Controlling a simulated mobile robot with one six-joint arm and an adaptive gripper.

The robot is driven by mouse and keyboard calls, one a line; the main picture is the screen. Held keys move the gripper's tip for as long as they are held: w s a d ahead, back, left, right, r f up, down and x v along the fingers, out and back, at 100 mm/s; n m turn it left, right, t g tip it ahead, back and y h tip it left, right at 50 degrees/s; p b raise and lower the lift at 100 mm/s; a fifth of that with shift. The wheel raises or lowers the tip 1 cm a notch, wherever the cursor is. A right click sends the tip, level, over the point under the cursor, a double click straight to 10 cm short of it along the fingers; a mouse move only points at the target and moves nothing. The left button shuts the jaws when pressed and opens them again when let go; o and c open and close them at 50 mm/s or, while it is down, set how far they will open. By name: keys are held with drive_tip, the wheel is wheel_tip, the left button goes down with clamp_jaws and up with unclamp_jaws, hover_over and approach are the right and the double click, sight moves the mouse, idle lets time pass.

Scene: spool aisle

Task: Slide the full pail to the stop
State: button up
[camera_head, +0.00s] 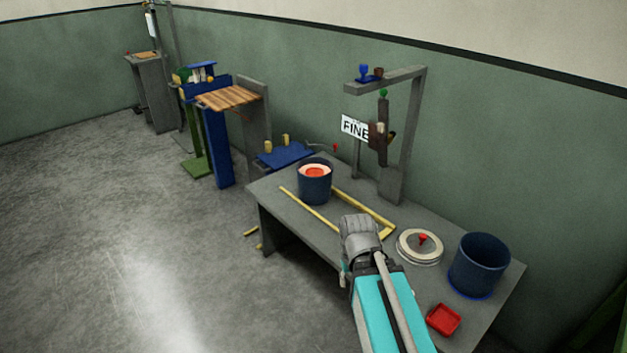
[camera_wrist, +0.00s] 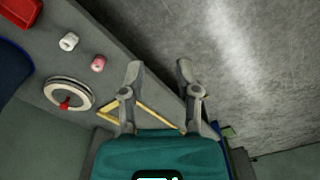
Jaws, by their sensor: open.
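A dark blue pail (camera_head: 315,193) with a glowing orange-red top surface stands upright at the far end of the grey table, between two yellow rails (camera_head: 308,208). A short yellow crosspiece (camera_head: 388,233) joins the right rail at its near end; my arm partly hides the area beside it. My gripper (camera_wrist: 158,66) is open and empty. In the head view it is seen from behind, over the table on the near side of the pail and apart from it, and its fingertips are hidden. The wrist view shows part of the yellow rails (camera_wrist: 150,115) between and beyond the fingers.
A second blue pail (camera_head: 478,267), a pale round lid (camera_head: 420,257) with a red knob and a red tray (camera_head: 443,320) occupy the table's right end. White (camera_wrist: 69,41) and pink (camera_wrist: 98,63) pieces lie nearby. A grey post frame (camera_head: 412,140) with a sign stands behind.

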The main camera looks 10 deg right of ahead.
drive_tip(key=shift+r, duration=0.2)
drive_tip(key=c, duration=0.4)
drive_tip(key=shift+r+p, duration=0.4)
drive_tip(key=shift+p, duration=0.2)
clamp_jaws()
wheel_tip(320, 180, up, 11)
drive_tip(key=p, duration=1)
drive_tip(key=shift+p, duration=0.4)
drive_tip(key=shift+s+f, duration=0.15)
drive_tip(key=shift+f, duration=0.05)
